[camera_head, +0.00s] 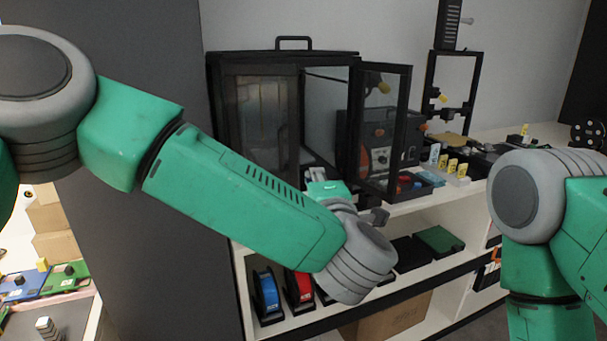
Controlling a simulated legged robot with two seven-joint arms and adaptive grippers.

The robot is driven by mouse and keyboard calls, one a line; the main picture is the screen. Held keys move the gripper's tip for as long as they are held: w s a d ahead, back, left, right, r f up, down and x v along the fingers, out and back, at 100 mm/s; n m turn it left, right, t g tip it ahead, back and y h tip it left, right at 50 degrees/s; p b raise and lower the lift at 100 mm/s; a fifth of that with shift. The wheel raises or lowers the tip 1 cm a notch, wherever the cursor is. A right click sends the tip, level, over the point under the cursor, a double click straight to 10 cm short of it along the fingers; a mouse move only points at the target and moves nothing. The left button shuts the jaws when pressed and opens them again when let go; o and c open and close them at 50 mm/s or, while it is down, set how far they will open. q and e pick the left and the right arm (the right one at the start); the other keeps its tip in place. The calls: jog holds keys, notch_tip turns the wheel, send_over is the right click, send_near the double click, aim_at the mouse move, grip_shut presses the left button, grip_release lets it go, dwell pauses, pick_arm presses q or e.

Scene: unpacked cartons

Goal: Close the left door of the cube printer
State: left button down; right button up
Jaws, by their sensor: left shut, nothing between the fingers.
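The cube printer (283,57) is a black-framed box with a top handle, standing on the white shelf unit. Its left door (262,115), a dark framed glass panel, covers the left part of the front. I cannot tell whether it sits fully flush. The right door (385,95) is swung out toward me, leaving the right part of the front open. My left gripper (317,175) is shut and empty in front of the printer's lower front, near the left door's inner edge; contact cannot be told. It is small and partly hidden by my wrist. My right gripper is out of view.
A device with an orange dial (379,155) shows behind the right door's glass. Small yellow-labelled items (452,167) and a black stand (452,90) are farther right. Red and blue holders (298,292) and a carton (390,318) are on the lower shelf.

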pick_arm(q)
jog(key=w+a+r+m+t+h, duration=0.1)
jog(key=w+a+r+m+h, duration=0.15)
jog(key=a+m+h, duration=0.6)
jog(key=s+a+m+g+h+b, duration=0.15)
jog(key=s+a+m, duration=0.5)
jog(key=m, duration=0.95)
jog(key=g+h, duration=0.1)
send_near(281, 152)
jog(key=shift+m, duration=0.35)
jog(key=p+x, duration=0.1)
jog(key=x, duration=0.7)
jog(key=shift+p, duration=0.3)
